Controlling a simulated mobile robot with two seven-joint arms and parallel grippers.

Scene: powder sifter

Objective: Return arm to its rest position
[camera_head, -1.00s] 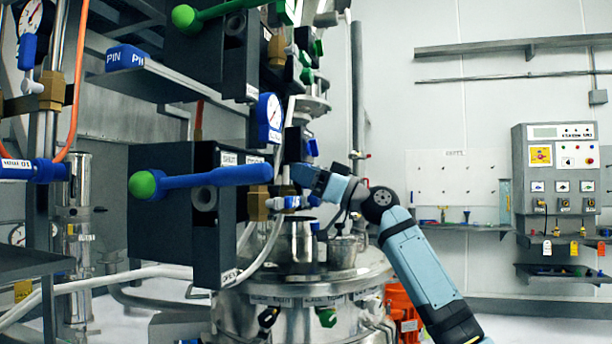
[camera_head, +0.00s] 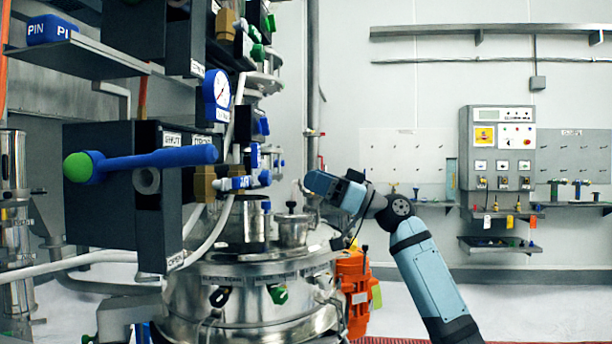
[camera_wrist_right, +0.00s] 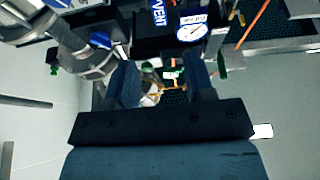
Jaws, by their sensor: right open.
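My right gripper (camera_head: 322,184) is at the end of my blue arm in the head view, to the right of the sifter machine. It points left, toward the gauge and valve box, with a gap between. In the wrist view my right gripper (camera_wrist_right: 165,85) shows two dark fingers spread apart, with nothing between them. My left gripper is not in the head view.
A dark valve box (camera_head: 150,200) with a blue lever (camera_head: 150,162) is at left. A gauge (camera_head: 217,95) is above it. A steel vessel (camera_head: 250,300) stands below, with an orange motor (camera_head: 357,290) beside it. A control panel (camera_head: 500,150) is on the back wall.

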